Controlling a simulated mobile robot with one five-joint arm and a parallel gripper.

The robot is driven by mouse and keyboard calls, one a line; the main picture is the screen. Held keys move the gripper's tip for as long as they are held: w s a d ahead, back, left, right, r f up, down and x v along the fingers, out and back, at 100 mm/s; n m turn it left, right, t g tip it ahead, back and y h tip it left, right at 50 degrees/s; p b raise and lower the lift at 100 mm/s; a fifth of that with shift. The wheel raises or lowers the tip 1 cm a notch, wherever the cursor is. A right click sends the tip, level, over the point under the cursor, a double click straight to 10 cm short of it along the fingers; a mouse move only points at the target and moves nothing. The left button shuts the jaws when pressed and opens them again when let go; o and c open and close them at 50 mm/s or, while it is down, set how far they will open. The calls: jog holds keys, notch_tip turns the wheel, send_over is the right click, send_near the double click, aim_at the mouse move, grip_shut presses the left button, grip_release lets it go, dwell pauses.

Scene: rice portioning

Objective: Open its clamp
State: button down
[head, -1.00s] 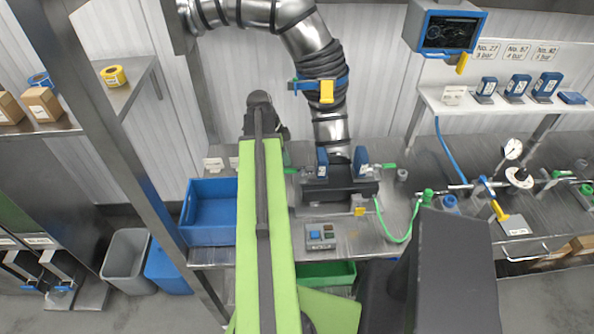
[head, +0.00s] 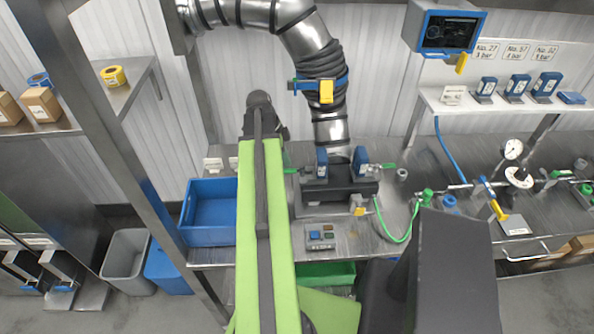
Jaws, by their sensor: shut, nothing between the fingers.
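A silver duct (head: 308,40) curves down from the top to a dark unit on the bench. A blue band clamp (head: 303,85) with a yellow lever (head: 326,92) sits around its ribbed black section; I cannot tell whether it is open. The dark unit (head: 340,187) has two upright blue parts (head: 321,163) and a small yellow part (head: 358,208) at its front right corner. My green arm link rises in front of the bench, left of the unit, and ends in a dark joint. My gripper's fingers do not show.
A blue bin (head: 210,206) stands left of my arm. A control box (head: 320,236) with buttons is in front of the unit. A green hose (head: 392,238) loops at right, near a pipe with a gauge (head: 513,149). A monitor (head: 447,31) hangs upper right. A post crosses the left side.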

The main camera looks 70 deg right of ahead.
jog(key=shift+s+a, duration=0.25)
jog(key=shift+a, duration=0.3)
jog(key=shift+s+a, duration=0.2)
jog(key=shift+a, duration=0.3)
jog(key=shift+s+a, duration=0.25)
jog(key=shift+a, duration=0.3)
jog(key=shift+s+a, duration=0.2)
jog(key=shift+a, duration=0.3)
